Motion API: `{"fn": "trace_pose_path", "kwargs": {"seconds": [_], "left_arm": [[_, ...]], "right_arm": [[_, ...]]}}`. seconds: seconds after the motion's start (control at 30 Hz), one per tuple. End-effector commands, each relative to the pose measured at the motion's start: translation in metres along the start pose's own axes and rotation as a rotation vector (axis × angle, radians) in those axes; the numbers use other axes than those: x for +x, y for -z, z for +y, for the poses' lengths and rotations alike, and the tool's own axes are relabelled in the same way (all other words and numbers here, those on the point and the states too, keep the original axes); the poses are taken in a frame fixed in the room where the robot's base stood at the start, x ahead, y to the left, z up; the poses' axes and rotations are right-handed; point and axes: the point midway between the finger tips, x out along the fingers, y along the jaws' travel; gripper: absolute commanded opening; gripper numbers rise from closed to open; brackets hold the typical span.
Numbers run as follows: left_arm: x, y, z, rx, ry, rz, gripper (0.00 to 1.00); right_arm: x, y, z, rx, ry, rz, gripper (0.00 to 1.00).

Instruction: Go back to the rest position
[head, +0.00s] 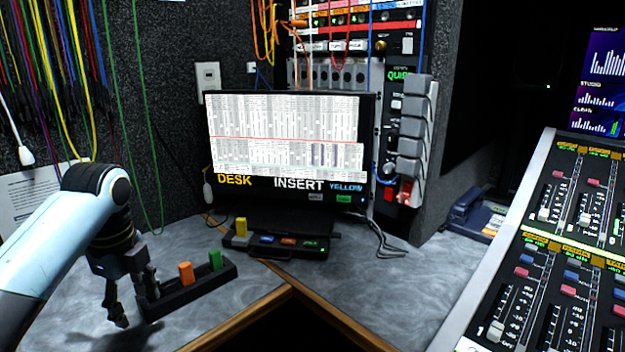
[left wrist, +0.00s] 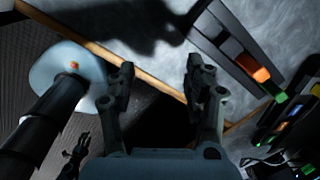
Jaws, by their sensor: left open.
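My left gripper (head: 130,298) hangs at the left over the grey worktop (head: 225,300), pointing down, just left of a black slotted holder (head: 205,290). In the left wrist view the two fingers of my left gripper (left wrist: 160,78) stand apart with nothing between them. The holder carries an orange block (head: 185,272) and a green block (head: 215,260). My right gripper is not in the head view; a small dark claw-like shape at the lower left of the left wrist view may be it, too dim to read.
A monitor (head: 290,186) reads DESK, INSERT and YELLOW. Before it, a black unit (head: 290,243) has coloured labels, with a yellow block (head: 241,227) at its left end. A wooden edge (head: 330,312) borders the worktop. A fader console (head: 555,270) fills the right. Cables hang at the left.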

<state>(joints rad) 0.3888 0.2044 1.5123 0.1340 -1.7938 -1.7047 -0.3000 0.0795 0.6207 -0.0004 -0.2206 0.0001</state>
Motion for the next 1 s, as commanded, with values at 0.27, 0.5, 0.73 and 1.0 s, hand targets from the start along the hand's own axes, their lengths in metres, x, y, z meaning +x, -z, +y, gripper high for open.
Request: {"fn": "trace_pose_path", "kwargs": {"seconds": [0.27,0.5,0.73,1.0], "left_arm": [[0.024,0.053,0.136,-0.744,0.103,0.005,0.52],[0.003,0.074,0.202,-1.155,0.156,0.058,0.52],[-0.022,0.086,0.243,-1.433,0.181,0.11,0.52],[-0.013,0.09,0.26,-1.6,0.183,0.136,0.52]], "right_arm": [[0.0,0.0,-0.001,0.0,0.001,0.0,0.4],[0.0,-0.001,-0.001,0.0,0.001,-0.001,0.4],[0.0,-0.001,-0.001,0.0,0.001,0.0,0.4],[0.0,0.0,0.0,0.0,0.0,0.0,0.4]]}}
